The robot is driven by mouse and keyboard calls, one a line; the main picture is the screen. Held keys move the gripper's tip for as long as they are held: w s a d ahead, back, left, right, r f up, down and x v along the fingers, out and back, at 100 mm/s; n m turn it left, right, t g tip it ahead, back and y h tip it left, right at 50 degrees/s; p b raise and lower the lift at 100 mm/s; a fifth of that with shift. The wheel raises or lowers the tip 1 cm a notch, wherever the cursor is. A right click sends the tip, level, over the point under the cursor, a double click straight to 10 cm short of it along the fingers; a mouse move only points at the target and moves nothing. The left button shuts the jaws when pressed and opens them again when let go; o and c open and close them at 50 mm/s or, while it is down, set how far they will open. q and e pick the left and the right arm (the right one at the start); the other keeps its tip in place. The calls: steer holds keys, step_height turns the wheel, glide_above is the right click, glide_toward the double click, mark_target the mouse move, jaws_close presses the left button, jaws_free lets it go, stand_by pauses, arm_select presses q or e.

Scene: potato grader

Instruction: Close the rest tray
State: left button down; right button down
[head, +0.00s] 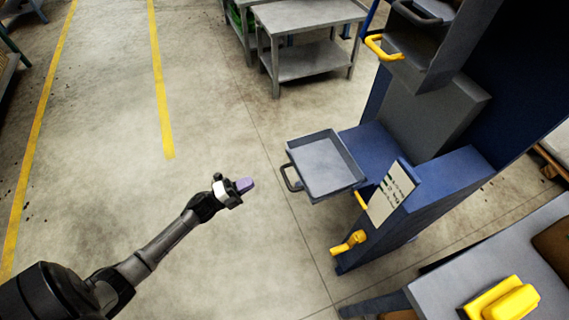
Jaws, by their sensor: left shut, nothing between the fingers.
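A shallow grey metal tray (325,165) sticks out to the left from the blue machine (470,175), in the middle of the head view. It is empty and looks pulled out. A dark handle (290,178) is on its left side. My left gripper (247,185), with purplish fingertips, is left of the handle, with a gap between them in the picture. It is shut and holds nothing. My right gripper is not in view.
Yellow handles (384,48) and a yellow knob (348,243) are on the machine. A grey table (490,262) with a yellow object stands at the lower right. A grey two-level cart (308,62) stands behind. The floor on the left is clear.

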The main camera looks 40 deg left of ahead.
mark_target(283, 172)
arm_select(q)
steer(key=w+d+r+b, duration=0.1)
steer(key=w+d, duration=0.1)
steer(key=w, duration=0.1)
steer(key=w+d+r+m+h+b, duration=0.1)
steer(key=w+d+r, duration=0.1)
steer(key=w, duration=0.1)
steer(key=w+d+r+m+b, duration=0.1)
steer(key=w+d, duration=0.1)
steer(key=w, duration=0.1)
steer(key=shift+w+d+r+h+b, duration=0.15)
steer(key=shift+w+d+h+b, duration=0.15)
steer(key=shift+d+b, duration=0.1)
steer(key=shift+x, duration=0.85)
steer(key=shift+r, duration=0.1)
steer(key=shift+w, duration=0.1)
